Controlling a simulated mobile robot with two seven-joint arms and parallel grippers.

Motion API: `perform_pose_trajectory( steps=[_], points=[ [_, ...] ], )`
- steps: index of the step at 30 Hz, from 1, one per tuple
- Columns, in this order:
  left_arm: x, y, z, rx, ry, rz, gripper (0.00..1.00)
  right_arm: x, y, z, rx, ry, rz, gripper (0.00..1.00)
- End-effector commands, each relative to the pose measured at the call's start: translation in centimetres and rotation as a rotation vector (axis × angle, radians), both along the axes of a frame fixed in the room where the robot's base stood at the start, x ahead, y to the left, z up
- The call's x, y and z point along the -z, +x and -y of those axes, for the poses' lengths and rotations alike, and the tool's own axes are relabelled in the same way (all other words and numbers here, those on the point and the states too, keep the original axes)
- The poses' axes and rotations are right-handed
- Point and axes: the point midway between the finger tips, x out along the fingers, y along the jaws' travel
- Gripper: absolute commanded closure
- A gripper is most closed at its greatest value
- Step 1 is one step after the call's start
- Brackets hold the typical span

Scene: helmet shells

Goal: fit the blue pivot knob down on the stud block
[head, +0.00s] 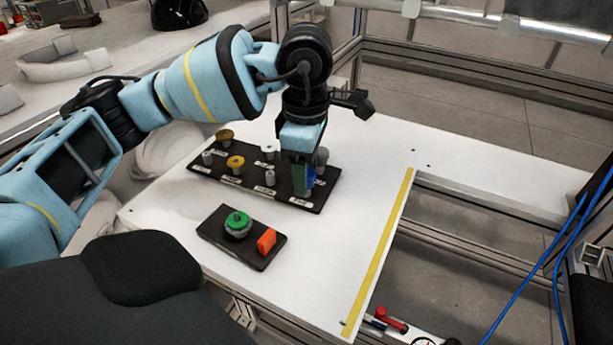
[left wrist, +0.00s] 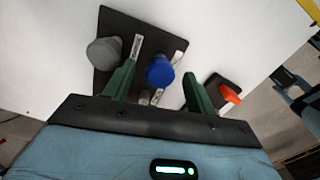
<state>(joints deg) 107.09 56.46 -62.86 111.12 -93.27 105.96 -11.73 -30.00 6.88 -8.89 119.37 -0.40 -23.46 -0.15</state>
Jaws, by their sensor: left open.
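The blue pivot knob (head: 311,178) stands at the right end of a dark labelled board, partly hidden by my gripper in the head view. In the left wrist view the blue knob (left wrist: 160,69) shows as a round top between the fingers. My left gripper (head: 302,185) points down over it, with its two green fingers (left wrist: 159,76) apart on either side of the knob; contact cannot be told. A small dark plate (head: 217,224) in front carries a grey round piece with a green top (head: 238,222) and an orange piece (head: 267,241). I cannot tell which part is the stud block.
The dark board (head: 325,190) also holds grey, white and yellow knobs, including a yellow one (head: 236,162) and a grey one (left wrist: 104,51) beside the blue knob. The white table (head: 330,240) is clear between board and yellow edge tape (head: 380,250).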

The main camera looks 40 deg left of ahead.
Motion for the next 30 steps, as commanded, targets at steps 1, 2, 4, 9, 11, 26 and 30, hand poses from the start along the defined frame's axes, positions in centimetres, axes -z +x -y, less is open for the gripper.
perform_pose_trajectory(
  steps=[1,2,4,9,11,26,30],
  points=[
    [0.0,0.0,0.0,0.000,0.000,0.000,0.44,0.0,-0.1,0.0,0.001,0.000,-0.001,0.64],
    [0.0,0.0,0.0,0.000,0.000,0.000,0.44,0.0,-0.1,0.0,0.002,0.001,-0.001,0.64],
    [0.0,0.0,0.0,0.000,0.000,0.000,0.49,0.0,-0.1,-0.1,0.002,0.001,-0.002,0.64],
    [0.0,0.0,0.0,0.000,0.000,-0.001,0.72,0.0,-0.2,-0.1,0.003,0.002,-0.004,0.64],
    [0.0,0.0,0.0,0.000,0.000,-0.001,0.79,0.0,-0.2,-0.1,0.003,0.002,-0.004,0.64],
    [-0.7,0.0,0.0,0.000,0.000,0.000,0.92,0.0,-0.2,0.0,0.001,0.000,-0.004,0.64],
    [-2.1,0.0,0.0,0.000,-0.001,0.002,0.92,-0.1,-0.2,0.1,-0.001,-0.001,-0.004,0.64]
  ],
)
